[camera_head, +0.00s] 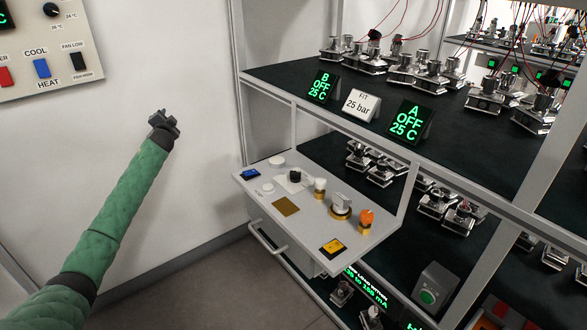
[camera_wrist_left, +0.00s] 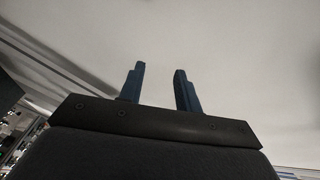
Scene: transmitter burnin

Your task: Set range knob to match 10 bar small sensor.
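The control panel (camera_head: 312,222) juts out from the rack at the picture's centre. It carries a small black knob (camera_head: 295,175) on a white plate, and a larger silver knob (camera_head: 341,203) on a brass-coloured base. Their labels are too small to read, so I cannot tell which is the range knob. Small metal sensors (camera_head: 485,95) stand on the shelves; a card (camera_head: 362,104) reads "FIT 25 bar". My left gripper (camera_head: 164,122) is raised before the wall, left of the panel and apart from it. In the left wrist view its fingers (camera_wrist_left: 160,75) are apart with nothing between them.
Green displays (camera_head: 409,122) and (camera_head: 321,87) reading "OFF 25 C" stand on the upper shelf. A wall panel (camera_head: 45,50) with switches is at upper left. An orange knob (camera_head: 366,218) and a handle (camera_head: 268,243) are on the panel unit. Floor left of it is clear.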

